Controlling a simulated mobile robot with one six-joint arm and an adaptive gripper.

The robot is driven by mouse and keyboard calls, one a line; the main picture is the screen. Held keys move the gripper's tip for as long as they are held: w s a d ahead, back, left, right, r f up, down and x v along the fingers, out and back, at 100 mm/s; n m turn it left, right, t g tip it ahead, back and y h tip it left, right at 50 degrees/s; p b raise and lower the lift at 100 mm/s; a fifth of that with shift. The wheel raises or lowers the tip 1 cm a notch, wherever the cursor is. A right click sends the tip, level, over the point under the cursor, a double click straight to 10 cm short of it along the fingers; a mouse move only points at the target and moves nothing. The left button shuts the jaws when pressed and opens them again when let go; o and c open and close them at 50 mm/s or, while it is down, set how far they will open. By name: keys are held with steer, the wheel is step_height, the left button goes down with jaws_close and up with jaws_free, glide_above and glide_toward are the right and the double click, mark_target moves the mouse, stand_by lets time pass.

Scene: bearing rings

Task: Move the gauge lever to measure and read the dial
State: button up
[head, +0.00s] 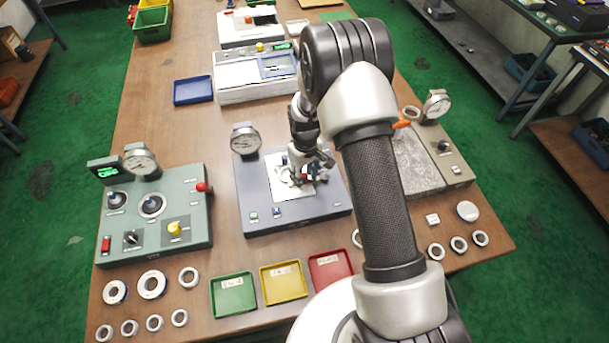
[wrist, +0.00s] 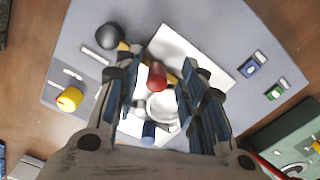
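The blue-grey gauge station (head: 258,205) stands mid-table, with a round dial (head: 245,140) at its back left; the needle is too small to read. My gripper (head: 308,172) is low over its white plate (head: 282,190). In the wrist view my gripper (wrist: 160,62) is open, its two fingers apart with a red tip (wrist: 157,75) showing between them. A pale ring-shaped part (wrist: 162,106) and a blue knob (wrist: 149,130) lie behind it. A black ball knob (wrist: 109,37) on a brass-coloured rod is beside the left finger. I cannot tell which part is the gauge lever.
A green station (head: 155,240) with a red-ball lever (head: 203,187) stands left. A stone-topped station (head: 418,165) with another dial (head: 437,104) stands right. Green (head: 233,310), yellow (head: 283,298) and red (head: 331,284) trays lie in front, with several rings nearby.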

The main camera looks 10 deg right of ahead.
mark_target(305, 176)
step_height(305, 176, up, 12)
steer(key=shift+f, duration=0.2)
steer(key=shift+f, duration=0.1)
stand_by(0.5)
